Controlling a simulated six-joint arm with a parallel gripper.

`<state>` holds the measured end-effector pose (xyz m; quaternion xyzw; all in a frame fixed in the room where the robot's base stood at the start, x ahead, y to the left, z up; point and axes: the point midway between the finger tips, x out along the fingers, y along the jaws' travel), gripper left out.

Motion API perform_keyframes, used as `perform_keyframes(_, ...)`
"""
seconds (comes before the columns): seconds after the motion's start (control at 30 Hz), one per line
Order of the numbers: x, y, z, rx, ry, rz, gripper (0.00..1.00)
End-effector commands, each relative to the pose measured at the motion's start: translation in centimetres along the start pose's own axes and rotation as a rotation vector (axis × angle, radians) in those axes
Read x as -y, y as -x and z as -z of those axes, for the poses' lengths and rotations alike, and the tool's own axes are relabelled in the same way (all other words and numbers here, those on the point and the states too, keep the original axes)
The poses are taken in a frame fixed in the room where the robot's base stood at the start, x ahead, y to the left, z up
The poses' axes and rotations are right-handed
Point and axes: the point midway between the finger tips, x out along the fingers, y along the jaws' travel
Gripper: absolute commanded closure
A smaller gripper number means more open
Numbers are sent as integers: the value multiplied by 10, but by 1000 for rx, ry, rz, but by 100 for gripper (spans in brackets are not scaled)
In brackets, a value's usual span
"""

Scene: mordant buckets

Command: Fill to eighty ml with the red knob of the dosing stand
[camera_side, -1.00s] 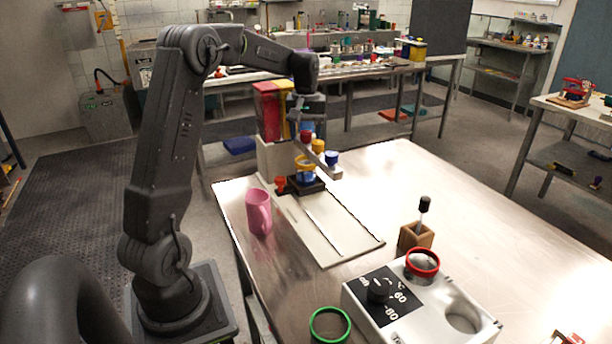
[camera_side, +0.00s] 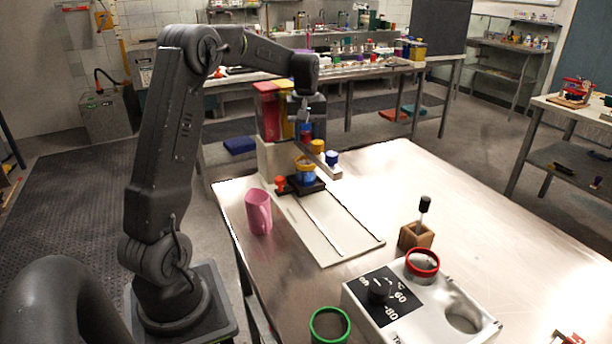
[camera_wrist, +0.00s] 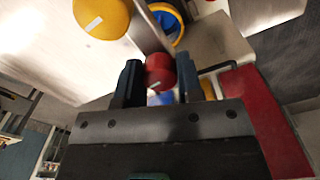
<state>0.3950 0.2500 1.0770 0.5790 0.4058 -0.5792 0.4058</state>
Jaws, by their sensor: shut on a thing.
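The dosing stand has a red, a yellow and a blue tank; its red tank (camera_side: 267,108) is at the left. A bar with three knobs reaches forward from it. My gripper (camera_side: 306,130) is shut on the red knob (camera_side: 306,140), the one nearest the stand. In the wrist view, the red knob (camera_wrist: 160,72) with a white mark lies between my two fingers. The yellow knob (camera_side: 318,146) and blue knob (camera_side: 332,157) are farther along the bar. A yellow-rimmed blue vessel (camera_side: 305,176) stands below on the black base. I cannot read its fill level.
A pink mug (camera_side: 258,212) stands left of the pale track.

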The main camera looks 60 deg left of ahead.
Motion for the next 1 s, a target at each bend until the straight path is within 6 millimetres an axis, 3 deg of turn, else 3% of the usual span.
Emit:
perform_keyframes(0.5,0,1,0,0,666,-1,83)
perform_keyframes(1.0,0,1,0,-1,699,-1,83)
